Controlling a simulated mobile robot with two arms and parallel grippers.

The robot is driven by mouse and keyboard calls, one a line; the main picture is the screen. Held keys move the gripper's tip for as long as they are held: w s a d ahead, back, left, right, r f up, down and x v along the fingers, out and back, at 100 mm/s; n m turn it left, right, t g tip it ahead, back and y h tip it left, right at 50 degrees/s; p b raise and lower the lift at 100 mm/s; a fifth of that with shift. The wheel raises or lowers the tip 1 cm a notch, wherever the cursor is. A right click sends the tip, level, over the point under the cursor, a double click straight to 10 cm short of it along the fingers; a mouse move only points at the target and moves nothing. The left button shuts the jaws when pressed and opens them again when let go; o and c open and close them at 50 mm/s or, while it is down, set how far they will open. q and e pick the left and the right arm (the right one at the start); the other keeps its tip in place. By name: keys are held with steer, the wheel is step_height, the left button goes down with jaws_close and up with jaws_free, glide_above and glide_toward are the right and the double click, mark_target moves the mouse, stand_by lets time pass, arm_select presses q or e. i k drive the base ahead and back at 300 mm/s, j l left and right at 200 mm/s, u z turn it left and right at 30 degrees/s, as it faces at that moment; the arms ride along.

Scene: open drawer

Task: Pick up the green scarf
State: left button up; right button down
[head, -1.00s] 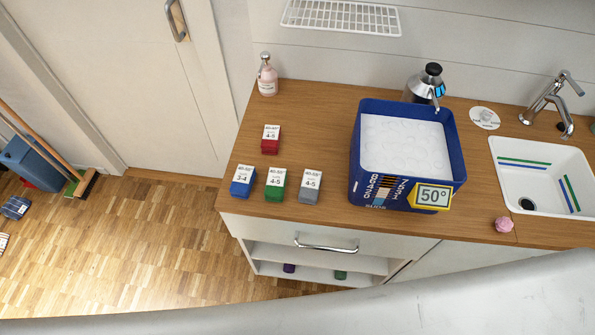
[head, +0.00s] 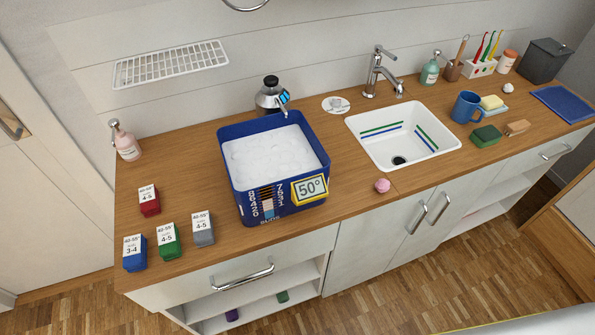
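No item is plainly recognisable as a scarf. A small green block-like item (head: 168,243) with a white card reading 40-55° and 4-5 stands at the counter's front left, between a blue one (head: 134,254) and a grey one (head: 203,230). A red one (head: 149,202) stands behind them. Another small dark green item (head: 282,296) lies on the open shelf under the drawer, right of a purple one (head: 232,315). I cannot tell whether either green item is the scarf. Neither of my grippers is in view.
A blue tub (head: 226,187) of white foam with a 50° sign stands on the wooden counter (head: 350,221), left of the sink (head: 363,152). A pink item (head: 382,185) lies at the front edge. A drawer handle (head: 243,277) sits above the shelf.

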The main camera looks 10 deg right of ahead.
mark_target(169, 247)
steer(key=i+j+u, duration=0.1)
steer(key=u, duration=0.9)
steer(key=j+z, duration=0.65)
steer(key=z, duration=0.25)
